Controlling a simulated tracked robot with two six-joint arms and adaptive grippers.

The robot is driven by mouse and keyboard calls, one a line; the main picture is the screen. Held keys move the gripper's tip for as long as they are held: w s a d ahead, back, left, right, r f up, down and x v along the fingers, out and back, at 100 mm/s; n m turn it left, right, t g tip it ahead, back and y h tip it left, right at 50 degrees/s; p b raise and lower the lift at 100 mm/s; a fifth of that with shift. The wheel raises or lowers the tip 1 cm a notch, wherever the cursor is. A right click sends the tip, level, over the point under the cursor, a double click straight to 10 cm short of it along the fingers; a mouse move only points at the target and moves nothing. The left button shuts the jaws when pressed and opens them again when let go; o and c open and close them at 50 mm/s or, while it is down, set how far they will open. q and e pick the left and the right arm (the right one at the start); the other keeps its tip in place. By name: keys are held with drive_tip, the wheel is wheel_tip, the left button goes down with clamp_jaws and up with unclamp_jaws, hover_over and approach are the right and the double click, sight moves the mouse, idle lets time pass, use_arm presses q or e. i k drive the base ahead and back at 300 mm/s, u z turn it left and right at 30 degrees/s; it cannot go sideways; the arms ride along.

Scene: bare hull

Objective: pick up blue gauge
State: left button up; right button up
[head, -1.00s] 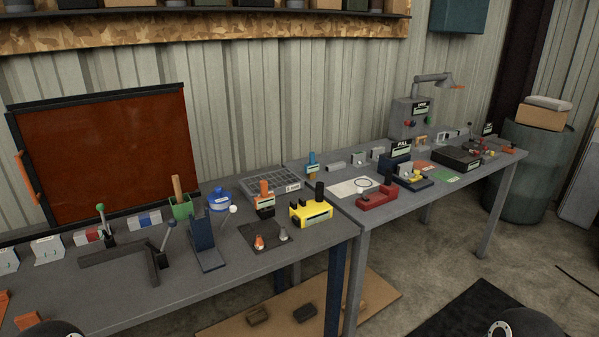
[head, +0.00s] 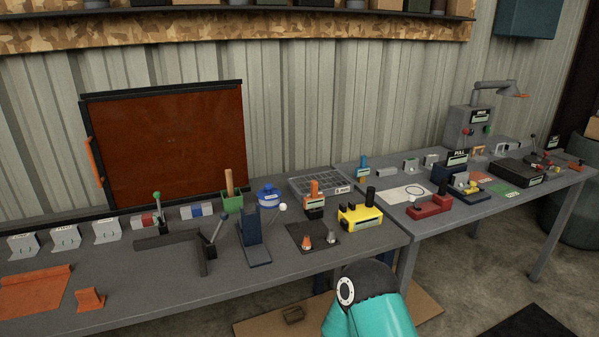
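A small upright blue block-like piece (head: 362,167), which looks like the blue gauge, stands at the back left of the right-hand table, near the seam between the tables. A similar orange piece (head: 314,197) stands on the left table. A round blue container with a pale label (head: 268,197) also stands on the left table, behind a dark blue stand. Neither of my grippers is in view. Part of one of my arms, teal with a dark joint, shows at the bottom, in front of the table edge and well apart from the blue piece.
A yellow box with a black knob (head: 361,217) and a red block (head: 429,206) stand in front of the blue piece. The left table's front strip (head: 170,297) is mostly clear.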

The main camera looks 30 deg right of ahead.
sight(361, 172)
drive_tip(key=z, duration=0.1)
drive_tip(key=i, duration=0.2)
drive_tip(key=u, duration=1.8)
drive_tip(key=k, duration=2.6)
drive_tip(key=u, duration=1.5)
drive_tip(key=i, duration=0.1)
drive_tip(key=z, duration=3.2)
drive_tip(key=i, duration=1)
drive_tip(key=u, duration=0.1)
